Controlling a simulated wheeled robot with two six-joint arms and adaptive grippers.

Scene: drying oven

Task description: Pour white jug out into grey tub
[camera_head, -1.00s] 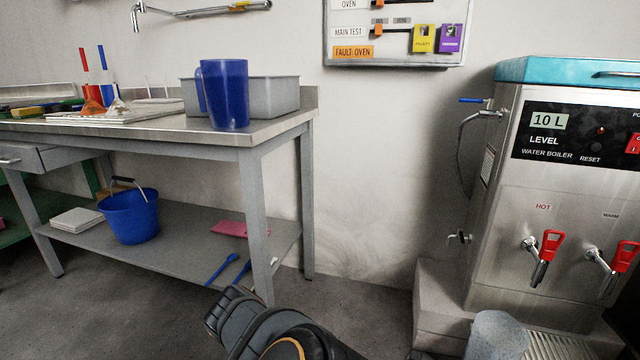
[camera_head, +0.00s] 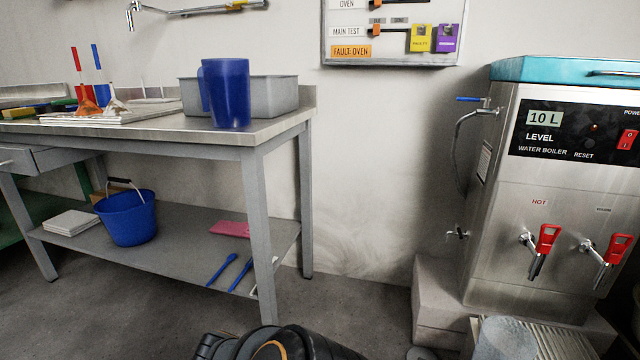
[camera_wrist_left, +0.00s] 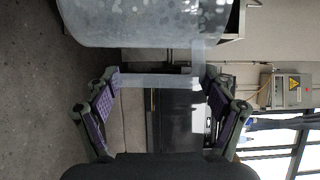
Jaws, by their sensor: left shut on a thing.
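The white jug (camera_wrist_left: 150,22) fills the top of the left wrist view, pale and translucent with round speckles. My left gripper (camera_wrist_left: 162,76) is shut on it, with a finger on each side of a clear part that looks like its handle. In the head view a pale speckled cylinder at the bottom right, which looks like the same jug (camera_head: 504,340), is cut off by the frame edge. The grey tub (camera_head: 275,97) stands on the steel bench, partly hidden behind a blue jug; its inside is not visible. My right gripper is not in view.
The blue jug (camera_head: 228,95) stands near the front edge of the bench (camera_head: 165,136). Flasks (camera_head: 103,92) stand at its left. A blue bucket (camera_head: 127,218) is on the lower shelf. The water boiler (camera_head: 560,190) is at the right.

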